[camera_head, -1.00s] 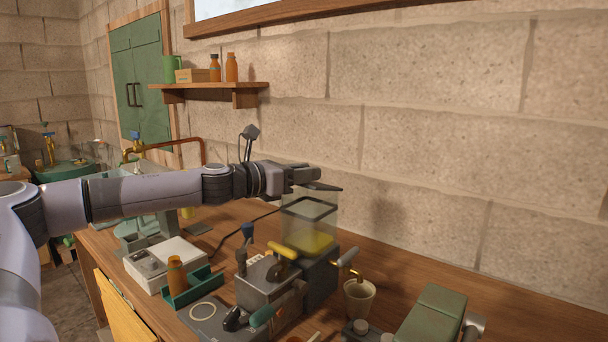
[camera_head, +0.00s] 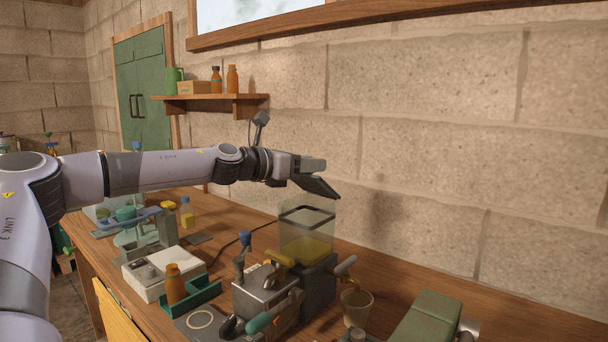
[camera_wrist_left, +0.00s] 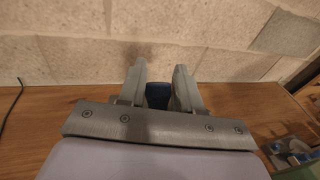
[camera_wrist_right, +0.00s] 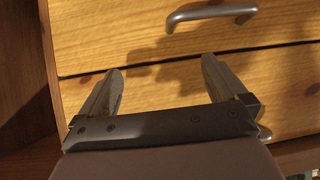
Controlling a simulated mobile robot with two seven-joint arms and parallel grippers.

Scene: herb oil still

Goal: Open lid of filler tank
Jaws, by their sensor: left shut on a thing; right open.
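The filler tank (camera_head: 306,232) is a clear box with a dark band near its top and yellow liquid in its lower part. It stands on a dark grey block on the bench. My left gripper (camera_head: 324,188) is above the tank, fingers angled down to the right. In the left wrist view, the left gripper (camera_wrist_left: 158,88) is shut on a small dark blue piece (camera_wrist_left: 157,95); I cannot tell whether this is part of the lid. No lid shows clearly. My right gripper (camera_wrist_right: 155,80) is open and empty, in front of wooden drawer fronts.
The machine (camera_head: 266,290) with levers sits beside the tank. A beige cup (camera_head: 356,308) and a green padded block (camera_head: 428,318) stand to the right. A brown bottle (camera_head: 175,284) in a green tray is to the left. The stone wall is close behind.

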